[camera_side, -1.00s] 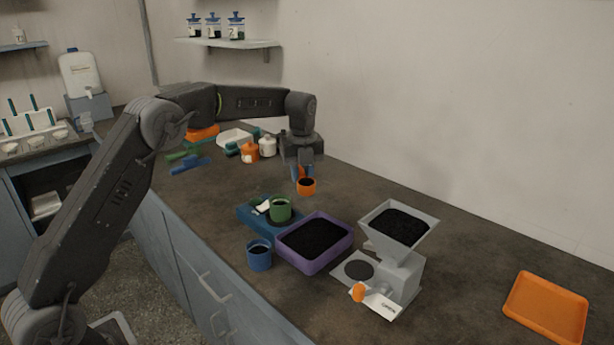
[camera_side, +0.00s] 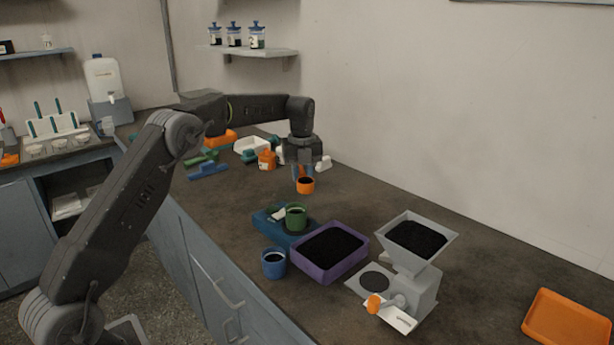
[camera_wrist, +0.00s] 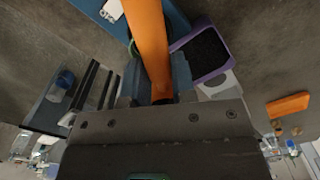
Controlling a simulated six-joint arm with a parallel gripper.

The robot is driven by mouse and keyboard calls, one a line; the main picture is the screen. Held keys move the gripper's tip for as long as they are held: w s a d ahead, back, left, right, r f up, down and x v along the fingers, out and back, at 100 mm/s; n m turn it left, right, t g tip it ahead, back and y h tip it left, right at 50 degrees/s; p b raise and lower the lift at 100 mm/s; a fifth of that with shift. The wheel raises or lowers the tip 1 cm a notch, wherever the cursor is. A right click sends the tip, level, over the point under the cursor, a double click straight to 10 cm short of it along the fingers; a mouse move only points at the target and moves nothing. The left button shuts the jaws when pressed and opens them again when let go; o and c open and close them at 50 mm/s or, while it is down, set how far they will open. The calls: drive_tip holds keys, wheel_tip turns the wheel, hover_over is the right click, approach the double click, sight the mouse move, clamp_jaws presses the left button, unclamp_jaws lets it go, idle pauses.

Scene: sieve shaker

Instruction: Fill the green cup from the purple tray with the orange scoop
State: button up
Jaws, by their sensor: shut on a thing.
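The scoop's handle (camera_wrist: 150,45) crosses the upper middle of the wrist view. The green cup (camera_side: 296,221) stands upright on a blue block-like base (camera_side: 268,223), in front of and below the scoop in the side view; its inside looks dark, but how full it is I cannot tell. The purple tray (camera_side: 322,275) lies right of the cup, holding black granules. It also shows in the wrist view (camera_wrist: 220,69).
A blue cup (camera_side: 273,266) stands left of the tray. A grey hopper device (camera_side: 418,285) stands close on the tray's right. An orange tray (camera_side: 568,320) lies far right. Bottles and a white tub (camera_side: 248,145) stand behind the gripper. The counter right of the gripper is clear.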

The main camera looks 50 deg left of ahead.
drive_tip(key=a+y, duration=0.1)
drive_tip(key=a+f+t+y, duration=0.1)
drive_tip(key=a, duration=0.2)
drive_tip(key=shift+a+f+t+y, duration=0.25)
drive_tip(key=shift+f+t+y, duration=0.1)
drive_tip(key=shift+t+y, duration=0.05)
drive_tip(key=shift+d+r+t+y, duration=0.15)
drive_tip(key=shift+r+t+y, duration=0.15)
drive_tip(key=shift+r+y, duration=0.15)
drive_tip(key=shift+y, duration=0.45)
drive_tip(key=shift+s+d+r+t+y, duration=0.15)
drive_tip(key=shift+r+t+y, duration=0.3)
drive_tip(key=shift+t+y, duration=0.25)
drive_tip(key=shift+d+r+y, duration=0.15)
drive_tip(key=shift+r+y, duration=0.05)
drive_tip(key=shift+y, duration=0.3)
drive_tip(key=shift+s, duration=0.1)
idle(0.3)
drive_tip(key=shift+d+r+t+y, duration=0.2)
drive_tip(key=shift+t+y, duration=0.1)
drive_tip(key=shift+t, duration=0.1)
